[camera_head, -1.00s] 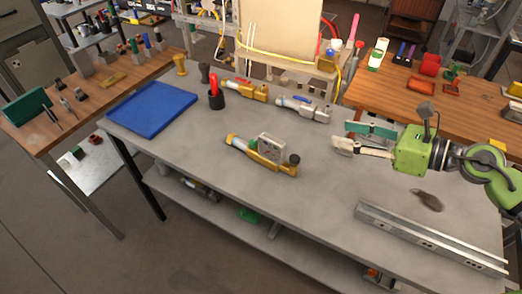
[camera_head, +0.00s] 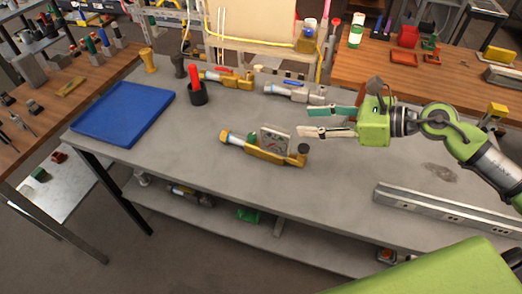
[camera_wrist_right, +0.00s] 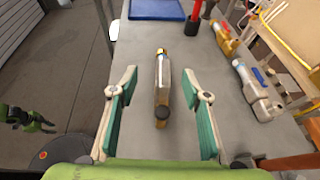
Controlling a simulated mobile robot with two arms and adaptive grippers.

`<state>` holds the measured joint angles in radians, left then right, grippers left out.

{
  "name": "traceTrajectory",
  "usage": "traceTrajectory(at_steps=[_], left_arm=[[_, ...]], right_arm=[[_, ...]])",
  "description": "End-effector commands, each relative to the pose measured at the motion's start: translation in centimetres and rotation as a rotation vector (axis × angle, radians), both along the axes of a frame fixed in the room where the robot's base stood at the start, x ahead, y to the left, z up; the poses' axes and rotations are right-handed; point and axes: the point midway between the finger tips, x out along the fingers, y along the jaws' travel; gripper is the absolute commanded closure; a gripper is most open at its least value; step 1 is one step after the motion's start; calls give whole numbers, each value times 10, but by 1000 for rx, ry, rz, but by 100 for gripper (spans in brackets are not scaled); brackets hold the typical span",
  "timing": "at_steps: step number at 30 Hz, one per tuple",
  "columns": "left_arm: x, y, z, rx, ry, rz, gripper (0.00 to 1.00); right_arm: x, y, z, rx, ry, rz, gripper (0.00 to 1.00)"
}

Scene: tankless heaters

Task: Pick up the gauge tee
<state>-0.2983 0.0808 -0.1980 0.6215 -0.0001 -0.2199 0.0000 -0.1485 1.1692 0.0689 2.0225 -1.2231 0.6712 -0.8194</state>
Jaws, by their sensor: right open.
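The gauge tee (camera_head: 270,148) is a brass fitting with a pale end and a square, light gauge face. It lies on the grey workbench (camera_head: 340,185). In the right wrist view, the tee (camera_wrist_right: 162,88) lies lengthwise between the finger lines, its dark round end nearest me. My right gripper (camera_head: 306,121) is open and empty, its fingers pointing left. It is just right of and behind the tee in the head view, seemingly above the bench. I see no contact between fingers and tee.
Behind the tee lie two similar fittings, one brass (camera_head: 229,79) and one silvery (camera_head: 296,92). A black cup (camera_head: 197,95) with a red-handled tool and a blue tray (camera_head: 124,112) stand to the left. A metal channel (camera_head: 440,207) lies at front right. Bench around the tee is clear.

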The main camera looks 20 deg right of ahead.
Motion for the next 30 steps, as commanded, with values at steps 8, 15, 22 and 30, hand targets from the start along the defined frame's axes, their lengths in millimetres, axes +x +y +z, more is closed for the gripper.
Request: traceTrajectory(at_steps=[8,15,22,30], left_arm=[[-5,-9,-37,-11,7,-2,73],[-5,-3,-30,-4,6,-3,73],[-4,-2,-16,-2,6,-2,73],[-3,-1,-5,0,4,0,73]], right_arm=[[0,0,-37,0,0,0,57],[9,8,-38,5,-3,-3,57],[29,32,-47,8,-3,-2,57],[50,57,-64,3,-1,-1,57]])
